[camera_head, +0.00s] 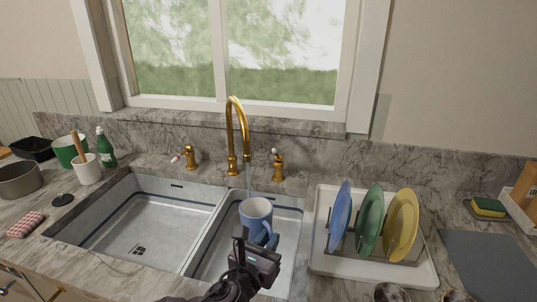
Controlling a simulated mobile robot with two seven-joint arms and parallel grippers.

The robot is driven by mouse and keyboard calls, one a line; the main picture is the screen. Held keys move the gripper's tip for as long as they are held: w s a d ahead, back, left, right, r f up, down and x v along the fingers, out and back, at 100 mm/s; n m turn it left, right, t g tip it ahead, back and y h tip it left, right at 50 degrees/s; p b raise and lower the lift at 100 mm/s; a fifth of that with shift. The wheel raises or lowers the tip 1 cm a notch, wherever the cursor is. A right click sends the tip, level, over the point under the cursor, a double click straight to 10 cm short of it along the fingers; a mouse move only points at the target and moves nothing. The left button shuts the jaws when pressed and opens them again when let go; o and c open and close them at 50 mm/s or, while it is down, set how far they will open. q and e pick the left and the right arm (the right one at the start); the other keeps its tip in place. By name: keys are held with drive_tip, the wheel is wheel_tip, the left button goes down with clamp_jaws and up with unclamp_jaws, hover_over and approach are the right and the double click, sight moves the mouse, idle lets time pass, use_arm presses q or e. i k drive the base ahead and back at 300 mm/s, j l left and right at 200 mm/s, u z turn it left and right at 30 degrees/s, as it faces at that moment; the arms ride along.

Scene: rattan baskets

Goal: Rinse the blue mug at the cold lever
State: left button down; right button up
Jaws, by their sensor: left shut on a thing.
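The blue mug (256,211) is over the right basin (290,230) of the sink, roughly upright with its pale inside showing. My left gripper (265,246) is shut on the mug at its near side, by the handle; the fingertips are partly hidden. The gold faucet (236,130) arches above, and a thin pale stream of water (249,180) seems to fall from its spout to the mug. A gold lever handle (278,165) with a pale tip stands right of the faucet, and another (190,158) with a reddish tip stands left. My right gripper is not in view.
The left basin (140,225) is empty. A white dish rack tray (330,265) with blue, green and yellow plates stands close to the right. A green bottle (105,146), white crock (88,168) and pot (20,180) stand on the left counter. A sponge (488,207) lies far right.

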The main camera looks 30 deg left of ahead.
sight(277, 158)
drive_tip(key=k+j+u, duration=0.15)
drive_tip(key=j+u, duration=0.15)
drive_tip(key=j, duration=0.15)
drive_tip(key=k+j+u, duration=0.15)
drive_tip(key=j+u, duration=0.15)
drive_tip(key=j, duration=0.2)
drive_tip(key=j+u, duration=0.3)
drive_tip(key=j, duration=0.25)
drive_tip(key=k, duration=0.05)
